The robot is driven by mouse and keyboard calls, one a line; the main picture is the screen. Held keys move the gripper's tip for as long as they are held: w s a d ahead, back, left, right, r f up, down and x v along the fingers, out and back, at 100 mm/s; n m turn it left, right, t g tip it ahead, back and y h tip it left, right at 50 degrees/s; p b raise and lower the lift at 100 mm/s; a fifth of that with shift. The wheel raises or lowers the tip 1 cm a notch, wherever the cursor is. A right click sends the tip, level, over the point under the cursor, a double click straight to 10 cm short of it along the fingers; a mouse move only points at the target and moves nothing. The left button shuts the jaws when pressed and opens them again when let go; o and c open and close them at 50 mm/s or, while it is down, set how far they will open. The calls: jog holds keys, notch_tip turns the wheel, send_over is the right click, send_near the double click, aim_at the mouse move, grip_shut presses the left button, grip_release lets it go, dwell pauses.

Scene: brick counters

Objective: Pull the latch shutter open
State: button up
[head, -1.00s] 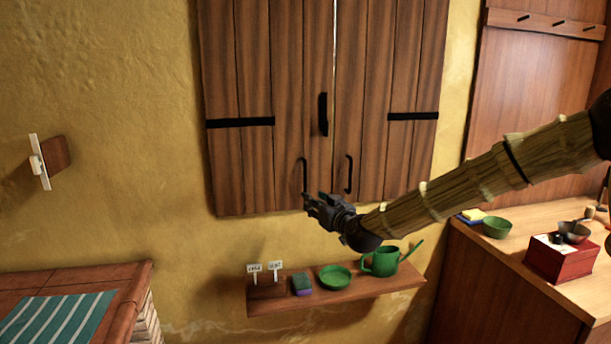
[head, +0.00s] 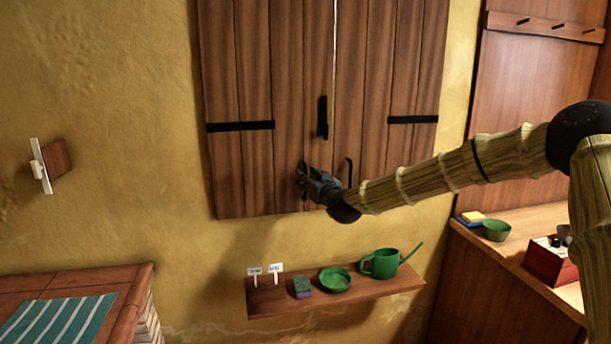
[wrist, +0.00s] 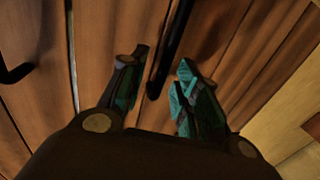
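The wooden shutter has a left door (head: 240,80) and a right door (head: 390,80), with a thin bright gap between them. Both look closed. A black latch bar (head: 322,117) stands upright near the gap. The right door's handle (head: 349,170) is free. My gripper (head: 302,180) is at the left door's lower handle, mostly hiding it in the head view. In the wrist view, my gripper (wrist: 160,68) is open, its fingers on either side of a dark handle (wrist: 171,38). Whether they touch it is unclear.
A small shelf (head: 350,300) below the shutter holds a green watering can (head: 380,264), a green bowl (head: 335,280), a sponge and labels. A brick counter (head: 120,290) is at lower left and a wooden counter (head: 530,265) at right. A wall switch (head: 41,166) is at left.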

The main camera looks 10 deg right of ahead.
jog(key=shift+w+a, duration=0.2)
jog(key=shift+w, duration=0.65)
grip_shut()
